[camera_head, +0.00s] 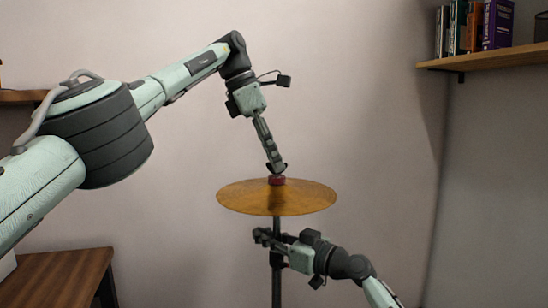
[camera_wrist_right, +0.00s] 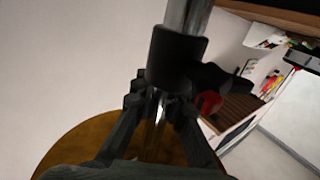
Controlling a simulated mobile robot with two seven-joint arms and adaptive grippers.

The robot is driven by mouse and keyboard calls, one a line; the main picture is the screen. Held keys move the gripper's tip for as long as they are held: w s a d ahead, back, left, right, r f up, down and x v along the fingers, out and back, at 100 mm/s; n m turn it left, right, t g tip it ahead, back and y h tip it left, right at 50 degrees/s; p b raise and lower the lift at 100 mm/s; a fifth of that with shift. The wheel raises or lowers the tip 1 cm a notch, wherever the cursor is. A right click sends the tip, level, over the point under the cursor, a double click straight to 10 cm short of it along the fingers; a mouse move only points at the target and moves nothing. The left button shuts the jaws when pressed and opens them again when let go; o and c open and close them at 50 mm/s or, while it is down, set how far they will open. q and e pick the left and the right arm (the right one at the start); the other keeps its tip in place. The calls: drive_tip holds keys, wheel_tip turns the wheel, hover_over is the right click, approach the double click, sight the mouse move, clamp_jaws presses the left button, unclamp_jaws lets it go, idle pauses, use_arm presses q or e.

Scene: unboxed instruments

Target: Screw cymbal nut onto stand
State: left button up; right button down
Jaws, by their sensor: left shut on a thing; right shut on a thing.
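The gold cymbal (camera_head: 250,200) lies level on the upright stand (camera_head: 276,285). A dark red round piece (camera_head: 277,180) sits at the cymbal's centre. My left gripper (camera_head: 276,167) points down from above, its fingertips just over the red piece. It is shut on the cymbal nut, which its fingers largely hide. My right gripper (camera_head: 262,236) is below the cymbal, shut on the stand's pole. In the right wrist view, its fingers (camera_wrist_right: 160,102) close around the pole beside a black collar (camera_wrist_right: 177,57) with a knob; the cymbal (camera_wrist_right: 70,150) shows behind.
A wooden desk (camera_head: 60,275) stands at the lower left. A wall shelf (camera_head: 500,58) with books (camera_head: 495,25) is at the upper right, and part of another shelf (camera_head: 20,97) shows at the left. The space around the cymbal is clear.

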use_arm(q)
drive_tip(key=shift+r, duration=0.1)
drive_tip(key=o, duration=1.4)
use_arm(e)
drive_tip(key=c, duration=1.5)
unclamp_jaws()
drive_tip(key=shift+o, duration=0.2)
drive_tip(key=v, duration=1.2)
